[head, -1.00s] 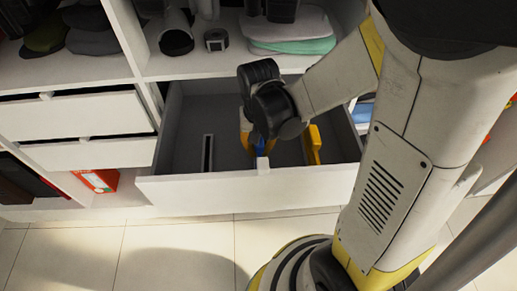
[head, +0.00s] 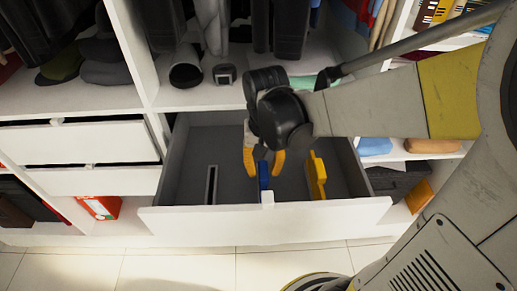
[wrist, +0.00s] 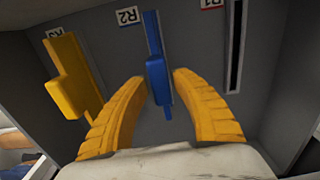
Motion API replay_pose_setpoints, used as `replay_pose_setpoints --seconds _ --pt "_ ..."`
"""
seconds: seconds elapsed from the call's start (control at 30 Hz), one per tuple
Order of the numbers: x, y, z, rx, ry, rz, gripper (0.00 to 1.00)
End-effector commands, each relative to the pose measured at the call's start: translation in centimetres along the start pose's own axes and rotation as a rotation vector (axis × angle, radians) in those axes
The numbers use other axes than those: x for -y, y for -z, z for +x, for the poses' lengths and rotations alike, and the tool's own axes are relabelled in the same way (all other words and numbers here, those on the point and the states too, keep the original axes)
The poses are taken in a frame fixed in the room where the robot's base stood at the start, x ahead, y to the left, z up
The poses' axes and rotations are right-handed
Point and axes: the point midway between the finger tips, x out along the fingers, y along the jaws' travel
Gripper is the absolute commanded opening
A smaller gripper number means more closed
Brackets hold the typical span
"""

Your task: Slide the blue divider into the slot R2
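The blue divider (wrist: 156,68) stands in line with the label R2 (wrist: 127,16) in the open drawer, and in the head view (head: 263,176) it stands between the other two slot positions. It appears seated in slot R2, which it covers; its full depth cannot be told. My gripper (wrist: 157,80) is open, with one yellow finger on each side of the blue divider and visible gaps to it. In the head view my gripper (head: 264,162) hangs over the drawer, just behind the divider's front end.
A yellow divider (head: 316,176) stands at R3. The slot at R1 (head: 211,185) is an empty dark groove. The drawer (head: 215,221) is pulled out, with walls around my gripper.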

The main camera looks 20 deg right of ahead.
Motion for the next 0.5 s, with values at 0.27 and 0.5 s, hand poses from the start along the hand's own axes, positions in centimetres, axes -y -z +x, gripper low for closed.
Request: replay_pose_setpoints --seconds 0.27,0.5 --pt "0.0 0.0 -4.5 0.0 0.0 0.0 0.32" --pt "0.0 0.0 -5.3 0.0 0.0 0.0 0.32"
